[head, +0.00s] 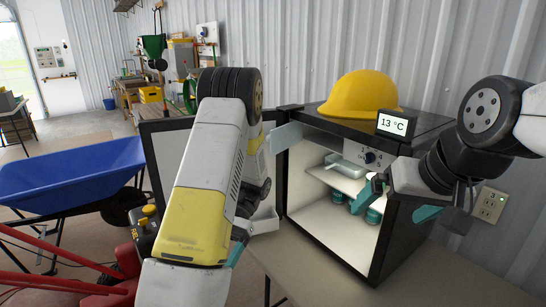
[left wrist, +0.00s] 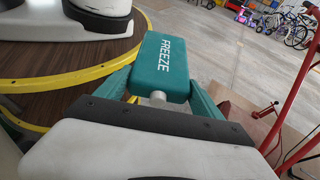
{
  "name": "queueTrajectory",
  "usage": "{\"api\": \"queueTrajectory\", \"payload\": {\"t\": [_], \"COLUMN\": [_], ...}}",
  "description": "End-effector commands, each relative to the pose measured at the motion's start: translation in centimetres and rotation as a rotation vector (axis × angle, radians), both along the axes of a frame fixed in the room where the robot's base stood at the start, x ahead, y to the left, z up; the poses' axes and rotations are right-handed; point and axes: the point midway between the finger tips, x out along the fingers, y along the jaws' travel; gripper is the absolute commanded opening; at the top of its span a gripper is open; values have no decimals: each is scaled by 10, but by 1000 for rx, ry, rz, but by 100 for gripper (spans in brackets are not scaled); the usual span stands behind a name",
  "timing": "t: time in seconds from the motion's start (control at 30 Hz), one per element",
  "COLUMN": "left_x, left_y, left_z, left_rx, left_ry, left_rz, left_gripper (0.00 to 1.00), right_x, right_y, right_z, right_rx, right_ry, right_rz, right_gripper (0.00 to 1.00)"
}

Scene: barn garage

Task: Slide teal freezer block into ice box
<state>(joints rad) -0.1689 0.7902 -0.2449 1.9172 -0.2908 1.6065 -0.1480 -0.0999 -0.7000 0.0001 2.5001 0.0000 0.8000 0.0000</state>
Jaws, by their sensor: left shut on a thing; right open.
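The ice box (head: 376,247) is a small black-cased fridge with a white inside, standing open on a table. Its door (head: 165,150) is swung out to the left, partly behind my left arm. In the left wrist view, my left gripper (left wrist: 158,92) is shut on the teal freezer block (left wrist: 165,68), marked FREEZE, with a pale knob between the fingers. In the head view the block is hidden; only a teal finger of my left gripper (head: 236,254) shows below the arm. My right gripper (head: 400,199) is open and looks empty, in front of the opening's right side.
A shelf (head: 330,176) inside the ice box carries a pale item, with teal-lidded jars (head: 357,206) below. A pale blue flap (head: 286,137) sticks out at the opening's upper left. A yellow hard hat (head: 361,95) and temperature display (head: 396,124) sit on top. A blue wheelbarrow (head: 70,172) stands left.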

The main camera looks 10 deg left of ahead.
Motion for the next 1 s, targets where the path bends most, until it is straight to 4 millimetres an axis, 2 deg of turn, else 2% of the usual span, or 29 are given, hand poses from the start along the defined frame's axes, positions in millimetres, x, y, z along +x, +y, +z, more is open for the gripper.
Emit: {"api": "queueTrajectory", "payload": {"t": [0.13, 0.27, 0.4, 0.5, 0.6, 0.7, 0.83, 1.0], "left_x": [-3, 14, 51, 86, 124, 163, 204, 234], "left_y": [-51, -98, -138, -156, -164, -160, -141, -112], "left_z": [-4, 0, 17, 36, 62, 92, 128, 161], "left_rx": [0, 0, -2, -3, -5, -5, -5, -2], "left_ry": [0, 0, -4, -5, -5, -6, -6, -1], "left_rz": [380, 713, 1087, 1362, 1648, 1930, 2247, 2529], "left_gripper": [8, 8, 8, 8, 8, 8, 8, 8], "right_x": [0, 0, 0, 0, 0, 0, 0, 0], "right_y": [0, 0, 0, 0, 0, 0, 0, 0], "right_z": [0, 0, 0, 0, 0, 0, 0, 0], "right_rx": [0, 0, 0, 0, 0, 0, 0, 0], "right_ry": [0, 0, 0, 0, 0, 0, 0, 0], "right_rz": [0, 0, 0, 0, 0, 0, 0, 0], "right_gripper": [100, 100, 100, 100, 100, 100, 100, 100]}}
